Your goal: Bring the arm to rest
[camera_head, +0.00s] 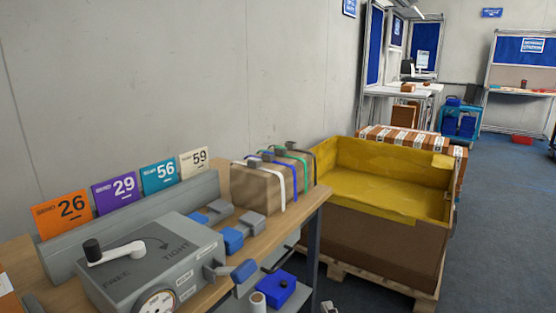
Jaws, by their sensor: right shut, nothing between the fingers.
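Only a small part of my right gripper (329,307) shows, at the bottom edge of the head view, low in front of the pallet and right of the bench. It is shut and holds nothing. Most of it and its arm are cut off by the frame. My left gripper is not in view.
A wooden bench (262,232) at left carries a grey FREE/TIGHT device (150,258), numbered cards (112,193) and a strapped brown box (262,187). A yellow-lined crate (385,237) stands on a pallet right of it. Blue floor (500,230) is open at right.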

